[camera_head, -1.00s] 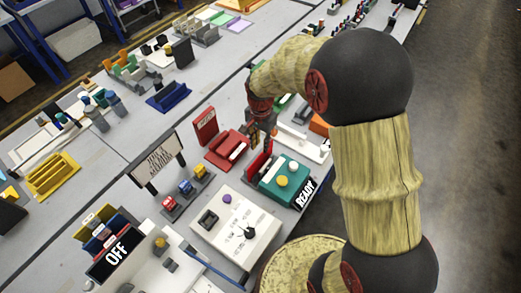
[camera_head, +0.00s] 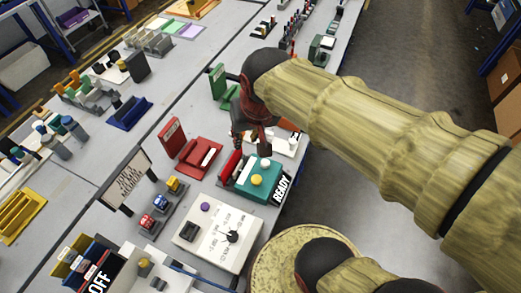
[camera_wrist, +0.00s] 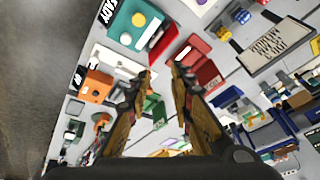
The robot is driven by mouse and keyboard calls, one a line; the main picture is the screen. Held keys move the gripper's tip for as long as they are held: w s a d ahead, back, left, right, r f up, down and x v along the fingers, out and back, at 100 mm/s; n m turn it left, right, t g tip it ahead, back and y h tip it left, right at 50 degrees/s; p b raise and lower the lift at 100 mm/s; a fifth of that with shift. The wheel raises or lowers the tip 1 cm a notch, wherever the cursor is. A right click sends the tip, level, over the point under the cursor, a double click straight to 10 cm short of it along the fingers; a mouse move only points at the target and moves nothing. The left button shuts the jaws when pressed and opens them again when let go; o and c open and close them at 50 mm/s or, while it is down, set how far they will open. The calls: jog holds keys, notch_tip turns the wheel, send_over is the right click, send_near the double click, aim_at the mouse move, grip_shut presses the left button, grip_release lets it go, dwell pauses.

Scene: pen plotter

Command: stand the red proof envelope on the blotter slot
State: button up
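A thin red upright piece (camera_head: 231,165), which looks like the red proof envelope, stands against the left side of a teal box (camera_head: 243,183). It also shows in the wrist view (camera_wrist: 163,46) beyond my fingertips. A red block (camera_head: 197,157) with a white strip stands to its left; I cannot tell whether this is the blotter slot. It also shows in the wrist view (camera_wrist: 198,63). My gripper (camera_head: 251,147) is above the table just behind the teal box. In the wrist view its fingers (camera_wrist: 162,74) are apart with nothing between them.
A red upright panel (camera_head: 172,138) stands left of the red block. A green upright piece (camera_head: 217,82) is behind my gripper. A white control box (camera_head: 218,236) and a READY sign (camera_head: 281,189) are near the front. Orange and white items (camera_head: 288,142) lie to the right.

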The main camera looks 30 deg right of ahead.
jog(key=s+r+n+t, duration=0.1)
jog(key=s+r+n, duration=0.1)
jog(key=s, duration=0.5)
jog(key=shift+n+t, duration=0.3)
jog(key=shift+n, duration=0.2)
